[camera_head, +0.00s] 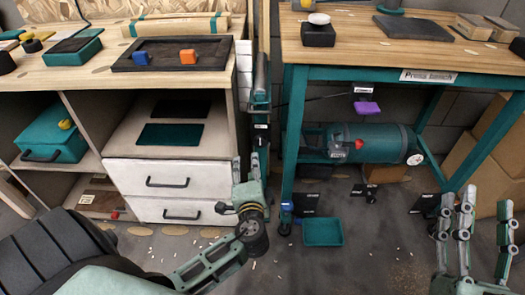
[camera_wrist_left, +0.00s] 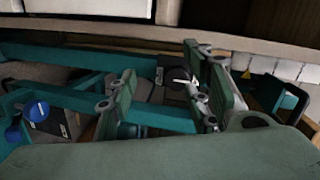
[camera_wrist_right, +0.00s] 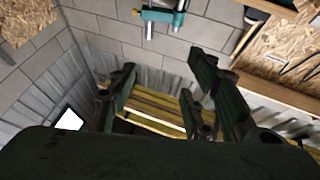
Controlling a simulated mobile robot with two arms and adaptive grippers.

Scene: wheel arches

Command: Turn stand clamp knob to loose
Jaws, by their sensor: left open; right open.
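A dark round knob with a white mark (camera_wrist_left: 178,77) shows between my left fingers in the left wrist view, closer to the right finger. Whether a finger touches it cannot be told. The slim teal stand (camera_head: 259,100) rises between the two benches in the head view. Its knob is not clear there. My left gripper (camera_head: 247,168) is open in front of the lower stand; its fingers also frame the knob in the left wrist view (camera_wrist_left: 160,65). My right gripper (camera_head: 476,203) is open and empty at the lower right, and its spread fingers show in the right wrist view (camera_wrist_right: 160,75).
A drawer cabinet (camera_head: 178,173) stands left of the stand. A teal-framed press bench (camera_head: 375,75) stands right, with a teal cylinder tank (camera_head: 375,143) beneath. A blue knob (camera_wrist_left: 39,109) shows left in the left wrist view. A teal tray (camera_head: 322,233) lies on the floor.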

